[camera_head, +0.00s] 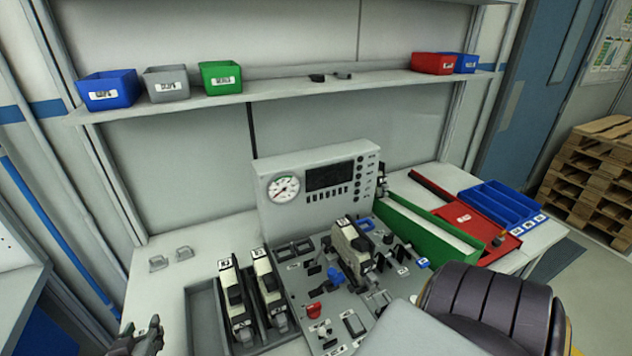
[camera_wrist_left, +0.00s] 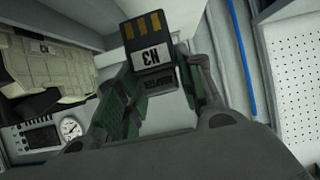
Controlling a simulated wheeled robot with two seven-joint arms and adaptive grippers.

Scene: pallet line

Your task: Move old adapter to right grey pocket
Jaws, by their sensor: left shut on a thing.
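My left gripper (camera_head: 146,338) is at the lower left of the head view. In the left wrist view its fingers (camera_wrist_left: 150,98) are shut on the adapter (camera_wrist_left: 149,65), a dark block with gold contacts, a white label and printed lettering. I cannot make out the adapter in the head view. A grey tray (camera_head: 203,318) lies right of the gripper, with two beige-and-black modules (camera_head: 236,300), (camera_head: 268,287) standing in its right part. Its left part looks bare. I cannot tell which part is the right grey pocket. My right gripper is not in view.
A grey panel with a gauge (camera_head: 284,188) stands behind a fixture board holding another module (camera_head: 352,246). A green bin (camera_head: 425,225), red tray (camera_head: 470,222) and blue tray (camera_head: 500,205) are to the right. Small bins, including a grey one (camera_head: 167,84), line the shelf above.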

